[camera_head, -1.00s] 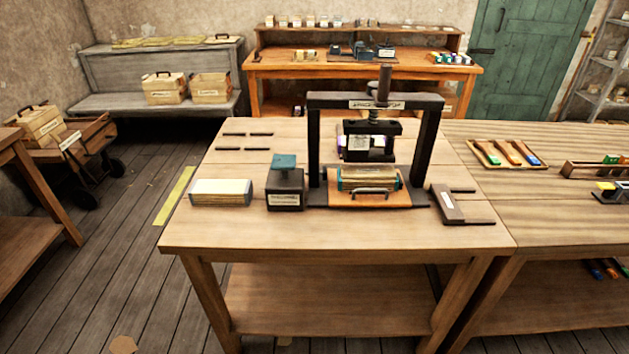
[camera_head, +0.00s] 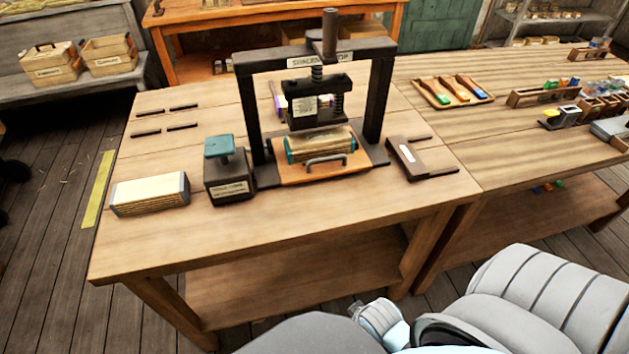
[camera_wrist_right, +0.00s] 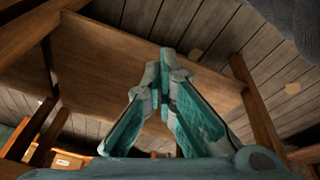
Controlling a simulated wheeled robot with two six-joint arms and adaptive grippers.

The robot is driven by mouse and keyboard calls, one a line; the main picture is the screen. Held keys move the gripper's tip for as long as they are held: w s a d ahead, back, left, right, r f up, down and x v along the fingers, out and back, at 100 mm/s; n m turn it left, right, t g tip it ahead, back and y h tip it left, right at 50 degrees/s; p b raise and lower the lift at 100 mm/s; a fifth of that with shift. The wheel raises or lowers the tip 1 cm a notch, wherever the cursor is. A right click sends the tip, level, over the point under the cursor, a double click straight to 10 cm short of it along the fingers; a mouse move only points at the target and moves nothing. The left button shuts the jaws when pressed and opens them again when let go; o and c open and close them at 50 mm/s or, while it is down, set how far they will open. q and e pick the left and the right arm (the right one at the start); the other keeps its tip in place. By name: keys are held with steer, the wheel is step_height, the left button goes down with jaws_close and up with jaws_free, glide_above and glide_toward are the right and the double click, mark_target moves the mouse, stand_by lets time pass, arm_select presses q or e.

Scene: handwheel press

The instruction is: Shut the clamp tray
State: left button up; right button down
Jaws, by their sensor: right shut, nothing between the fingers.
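The clamp tray (camera_head: 292,178) is an orange-brown board with a grey handle (camera_head: 325,160) at its front. It sits at the foot of the black handwheel press (camera_head: 378,100) and sticks out toward me, in front of the pressing block (camera_head: 302,111). A bound paper block with teal ends (camera_head: 318,143) lies on the tray. My right gripper (camera_wrist_right: 165,72) shows in the right wrist view, its fingers together and empty, with table legs, a shelf and floor behind it. It is well away from the tray. My left gripper is not in view.
Left of the press stand a dark box with a teal top (camera_head: 228,175) and a pale paper block (camera_head: 150,193). A dark bracket (camera_head: 415,158) lies to its right. The table front (camera_head: 290,225) before the tray is clear. Another table (camera_head: 500,130) adjoins at right.

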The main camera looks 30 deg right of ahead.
steer(key=w+a+r+m+t+y, duration=0.1)
steer(key=w+a+r+t, duration=0.1)
steer(key=r, duration=0.4)
steer(key=w+a+r+t+y, duration=0.1)
steer(key=w+a+r, duration=0.15)
steer(key=r, duration=0.35)
steer(key=m+t+h, duration=0.4)
steer(key=m+t, duration=0.8)
steer(key=m, duration=0.8)
glide_toward(310, 168)
steer(key=shift+n, duration=0.3)
steer(key=w, duration=0.3)
steer(key=w+d, duration=0.1)
steer(key=w, duration=0.2)
steer(key=shift+d+f+b, duration=0.1)
steer(key=shift+b, duration=0.2)
steer(key=shift+w, duration=0.5)
steer(key=shift+d, duration=0.15)
